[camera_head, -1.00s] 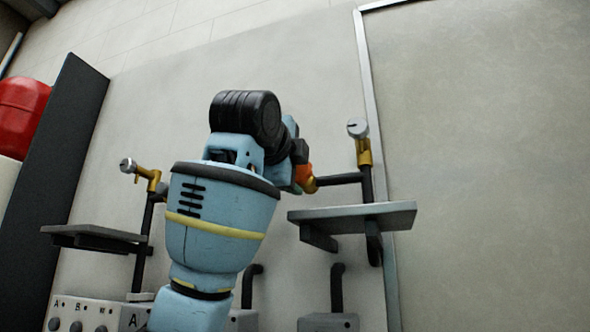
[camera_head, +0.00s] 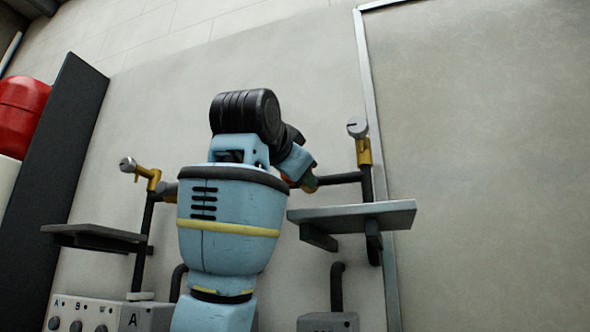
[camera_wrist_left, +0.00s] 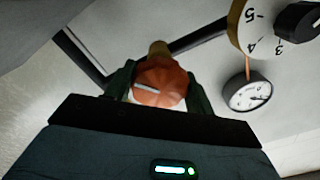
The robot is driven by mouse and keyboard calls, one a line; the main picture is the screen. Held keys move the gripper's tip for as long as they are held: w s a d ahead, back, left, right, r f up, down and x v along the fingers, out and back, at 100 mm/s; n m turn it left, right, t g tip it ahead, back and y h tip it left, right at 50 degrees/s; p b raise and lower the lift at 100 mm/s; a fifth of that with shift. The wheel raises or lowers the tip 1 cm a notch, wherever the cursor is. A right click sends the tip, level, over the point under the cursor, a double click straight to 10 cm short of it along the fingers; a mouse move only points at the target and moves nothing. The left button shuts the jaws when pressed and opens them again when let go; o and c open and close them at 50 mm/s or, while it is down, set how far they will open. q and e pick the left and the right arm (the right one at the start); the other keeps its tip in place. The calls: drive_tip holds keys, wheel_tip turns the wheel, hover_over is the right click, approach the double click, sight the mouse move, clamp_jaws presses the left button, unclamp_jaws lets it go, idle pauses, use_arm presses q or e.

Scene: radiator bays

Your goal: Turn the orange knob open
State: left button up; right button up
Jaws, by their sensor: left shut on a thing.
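The orange knob (camera_wrist_left: 160,84) is centred in the left wrist view, its ribbed face toward the camera. A pale mark on it lies nearly level, tilted slightly down to the right. Dark green fingers of my left gripper (camera_wrist_left: 158,90) stand on both sides of it, shut on the knob. In the head view my left gripper (camera_head: 306,180) is at the pipe left of the right-hand brass valve, and only a sliver of orange (camera_head: 286,179) shows beside it. My right gripper is not in view.
A shelf (camera_head: 350,213) sits just below the gripper. A brass valve (camera_head: 364,152) stands right of it, another (camera_head: 150,178) at the left. In the wrist view, a numbered dial (camera_wrist_left: 250,30) and a round gauge (camera_wrist_left: 248,92) are close on the right.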

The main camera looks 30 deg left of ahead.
use_arm(q)
drive_tip(key=n, duration=0.4)
drive_tip(key=shift+n, duration=0.3)
drive_tip(key=n, duration=0.3)
drive_tip(key=shift+n, duration=0.4)
drive_tip(key=n, duration=0.3)
drive_tip(key=shift+d+n, duration=0.1)
drive_tip(key=shift+n, duration=0.2)
drive_tip(key=n, duration=0.3)
drive_tip(key=shift+n, duration=0.3)
drive_tip(key=n, duration=1.2)
drive_tip(key=shift+r, duration=0.1)
drive_tip(key=shift+n, duration=0.3)
drive_tip(key=o, duration=1)
